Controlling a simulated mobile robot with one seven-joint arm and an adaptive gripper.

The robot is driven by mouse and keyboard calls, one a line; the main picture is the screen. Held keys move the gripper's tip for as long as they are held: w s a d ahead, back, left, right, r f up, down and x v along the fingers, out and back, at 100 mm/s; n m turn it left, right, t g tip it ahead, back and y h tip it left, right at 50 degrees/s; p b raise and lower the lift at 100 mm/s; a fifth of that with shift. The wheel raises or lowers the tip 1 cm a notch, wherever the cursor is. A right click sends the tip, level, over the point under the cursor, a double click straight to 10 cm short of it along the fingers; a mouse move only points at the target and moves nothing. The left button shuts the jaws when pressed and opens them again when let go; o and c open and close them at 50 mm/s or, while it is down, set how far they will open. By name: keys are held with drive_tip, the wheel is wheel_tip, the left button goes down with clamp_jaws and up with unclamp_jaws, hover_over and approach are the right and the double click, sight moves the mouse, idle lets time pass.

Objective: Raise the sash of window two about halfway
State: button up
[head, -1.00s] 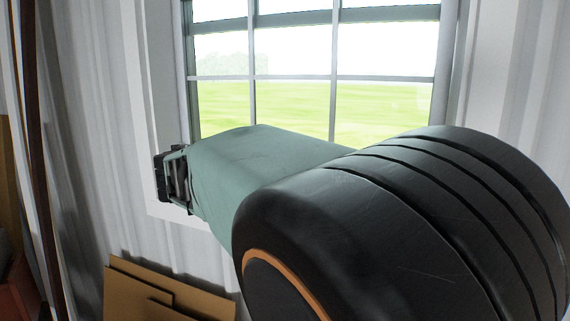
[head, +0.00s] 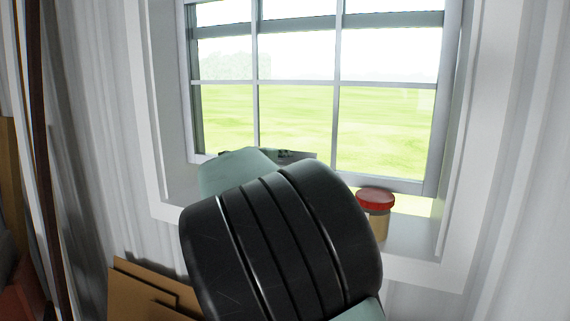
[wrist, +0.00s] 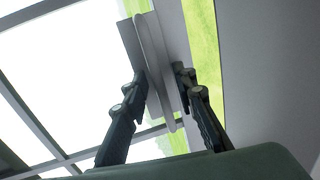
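Window two's sash (head: 297,80) has white-grey bars and clear panes, with green grass outside. My gripper (wrist: 162,85) is at the bottom of the window, mostly hidden behind my arm in the head view. In the wrist view its two dark fingers stand apart on either side of a grey rail-like piece (wrist: 158,62). I cannot tell whether both fingers press on it.
A jar with a red lid (head: 376,199) stands on the sill (head: 408,236), just right of my arm. Cardboard sheets (head: 150,290) lean on the wall at the lower left. The window's side frame (head: 152,110) borders the reach at the left.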

clamp_jaws()
drive_tip(key=shift+r, duration=0.15)
drive_tip(key=p, duration=0.4)
approach(292, 130)
drive_tip(key=x, duration=0.5)
unclamp_jaws()
